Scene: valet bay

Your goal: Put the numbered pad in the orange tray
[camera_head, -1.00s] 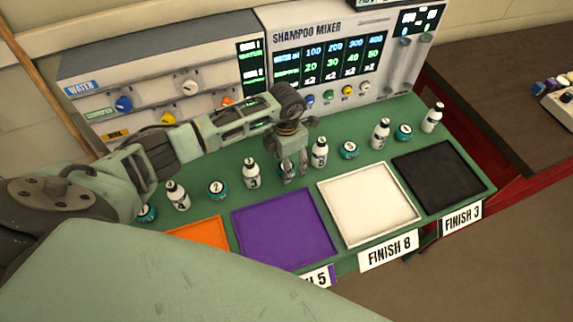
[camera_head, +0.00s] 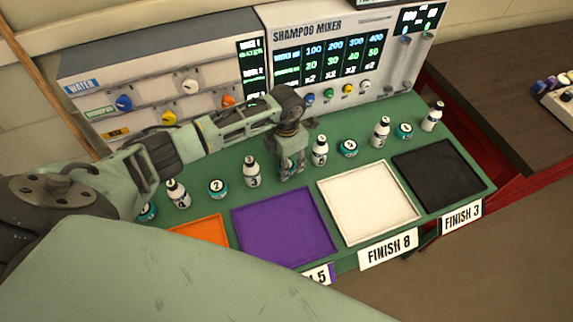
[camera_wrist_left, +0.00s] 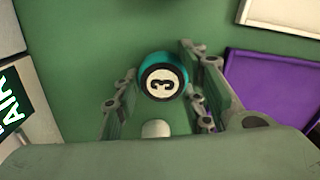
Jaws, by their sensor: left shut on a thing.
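A round teal pad with a white top marked 3 (camera_wrist_left: 163,82) is between the fingers of my left gripper (camera_wrist_left: 163,95) in the left wrist view. In the head view my left gripper (camera_head: 291,172) points down at the green counter, behind the purple tray. Its fingers are shut on the pad, which they mostly hide there. The orange tray (camera_head: 204,229) is at the front left of the counter, partly covered by a green part of my body. My right gripper is not in view.
The purple tray (camera_head: 284,229), white tray (camera_head: 369,204) and black tray (camera_head: 438,176) line the counter's front. Several white bottles stand in a row with other teal pads, such as one marked 2 (camera_head: 217,188). The shampoo mixer (camera_head: 330,65) stands behind.

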